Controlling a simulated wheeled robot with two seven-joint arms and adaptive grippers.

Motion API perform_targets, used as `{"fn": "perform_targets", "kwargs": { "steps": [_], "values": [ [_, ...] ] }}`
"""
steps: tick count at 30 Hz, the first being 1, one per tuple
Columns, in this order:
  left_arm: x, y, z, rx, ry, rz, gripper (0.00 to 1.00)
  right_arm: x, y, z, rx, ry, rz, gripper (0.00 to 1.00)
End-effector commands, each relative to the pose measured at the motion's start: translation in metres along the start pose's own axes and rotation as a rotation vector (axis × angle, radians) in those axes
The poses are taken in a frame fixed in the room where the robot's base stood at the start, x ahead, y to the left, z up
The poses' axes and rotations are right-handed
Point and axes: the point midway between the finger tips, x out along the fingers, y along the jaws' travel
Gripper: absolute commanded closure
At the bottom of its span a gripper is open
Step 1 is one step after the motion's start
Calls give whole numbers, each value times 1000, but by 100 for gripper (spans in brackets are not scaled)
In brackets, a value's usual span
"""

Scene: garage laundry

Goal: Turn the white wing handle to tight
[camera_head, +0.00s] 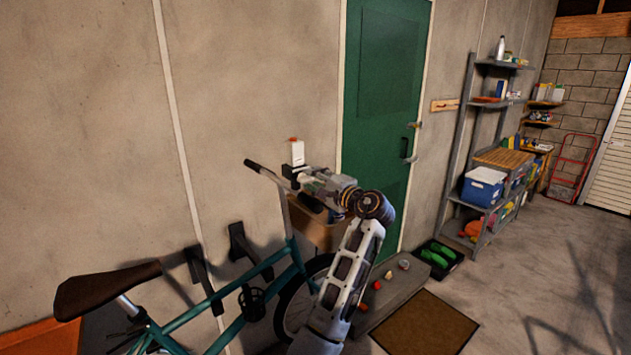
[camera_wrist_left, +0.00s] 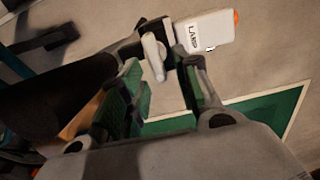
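The white wing handle (camera_wrist_left: 153,56) sits on a black clamp (camera_wrist_left: 133,47) in the left wrist view, below and left of the white lamp (camera_wrist_left: 207,32) that has lettering and an orange end. The lamp (camera_head: 297,153) also shows upright above the bicycle handlebar (camera_head: 265,172) in the head view. There the wing handle cannot be made out. My left gripper (camera_head: 306,181) is at the handlebar, just below the lamp. In the wrist view the gripper (camera_wrist_left: 161,80) is open, its green-padded fingers apart, with the wing handle near the gap between their tips. Contact cannot be told. My right gripper is not in view.
The teal bicycle (camera_head: 185,318) leans along the wall, with a brown basket (camera_head: 320,232) under my left gripper. A green door (camera_head: 378,110) stands behind. A grey shelf (camera_head: 505,103) holds bins and bottles at right. The concrete floor (camera_head: 540,270) is open at right, beyond a brown mat (camera_head: 425,325).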

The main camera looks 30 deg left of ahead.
Motion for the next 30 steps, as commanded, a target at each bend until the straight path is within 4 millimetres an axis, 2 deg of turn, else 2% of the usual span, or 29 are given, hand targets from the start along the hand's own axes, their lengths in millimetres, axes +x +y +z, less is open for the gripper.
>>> {"fn": "perform_targets", "kwargs": {
  "steps": [8,19,24,30],
  "values": [
    [-22,0,0,0,1,1,68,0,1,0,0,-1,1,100],
    [-64,1,-1,0,2,1,68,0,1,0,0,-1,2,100],
    [-73,1,-1,1,1,0,68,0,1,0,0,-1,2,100],
    [-74,0,-1,1,1,0,68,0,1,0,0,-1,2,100]
  ]
}}
